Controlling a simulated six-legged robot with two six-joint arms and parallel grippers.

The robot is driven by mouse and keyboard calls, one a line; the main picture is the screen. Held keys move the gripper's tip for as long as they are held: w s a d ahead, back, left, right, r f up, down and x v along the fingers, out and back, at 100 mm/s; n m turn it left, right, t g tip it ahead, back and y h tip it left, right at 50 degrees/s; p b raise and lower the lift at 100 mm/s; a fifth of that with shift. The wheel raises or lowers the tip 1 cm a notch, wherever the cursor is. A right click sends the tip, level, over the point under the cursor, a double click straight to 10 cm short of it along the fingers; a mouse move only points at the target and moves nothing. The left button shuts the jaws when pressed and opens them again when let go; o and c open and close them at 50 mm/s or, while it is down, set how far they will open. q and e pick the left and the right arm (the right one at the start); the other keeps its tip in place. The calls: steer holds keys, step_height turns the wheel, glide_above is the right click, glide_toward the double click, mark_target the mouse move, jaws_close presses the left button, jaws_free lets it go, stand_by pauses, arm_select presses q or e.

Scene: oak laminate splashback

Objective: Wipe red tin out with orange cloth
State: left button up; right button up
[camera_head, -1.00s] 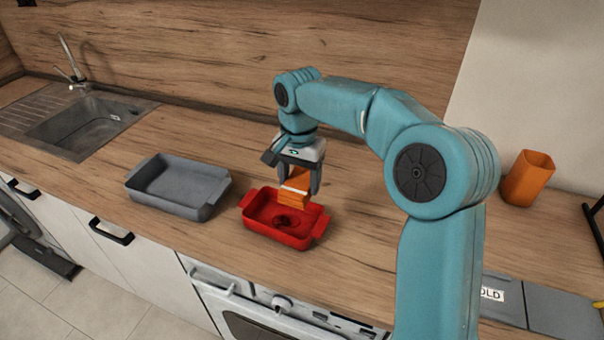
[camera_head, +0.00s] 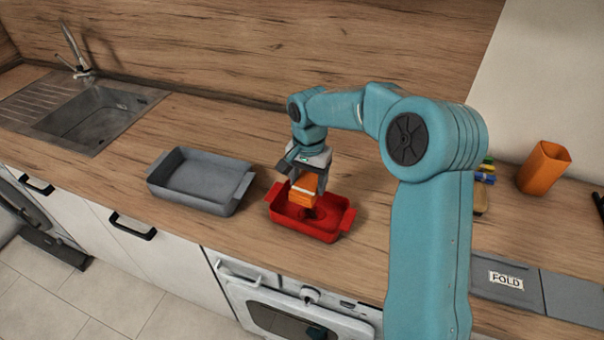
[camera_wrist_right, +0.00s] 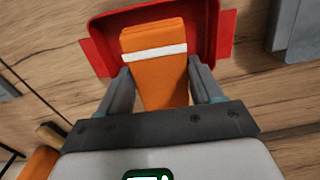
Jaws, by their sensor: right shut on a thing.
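The red tin (camera_head: 288,219) stands on the wooden counter, with a dark stain visible on its floor in the head view. My right gripper (camera_head: 309,180) is shut on the folded orange cloth (camera_head: 302,194), which has a white stripe. The cloth hangs down over the tin's inside; whether it touches the floor I cannot tell. In the right wrist view the cloth (camera_wrist_right: 160,75) sits between the two fingers, with the red tin (camera_wrist_right: 226,25) behind it. My left gripper is not in view.
A grey tin (camera_head: 200,198) stands left of the red tin. A sink (camera_head: 95,120) is at the far left. An orange container (camera_head: 543,168) stands at the right, and a grey panel marked FOLD (camera_head: 506,279) lies at the front right. Counter behind the tins is clear.

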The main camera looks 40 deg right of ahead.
steer(key=shift+s+d+f, duration=0.15)
steer(key=shift+s+f, duration=0.15)
steer(key=shift+s, duration=0.1)
steer(key=shift+s+f+b, duration=0.2)
steer(key=shift+f+b, duration=0.05)
steer(key=shift+b, duration=0.2)
steer(key=f+b, duration=0.1)
steer(key=f, duration=0.1)
steer(key=f+b, duration=0.2)
steer(key=w+f+b, duration=0.1)
steer(key=f+b, duration=0.1)
steer(key=f, duration=0.1)
steer(key=shift+f, duration=0.3)
steer(key=shift+s+r, duration=0.1)
steer(key=shift+s, duration=0.2)
steer(key=shift+w, duration=0.2)
steer(key=shift+s+b, duration=0.15)
steer(key=shift+b, duration=0.15)
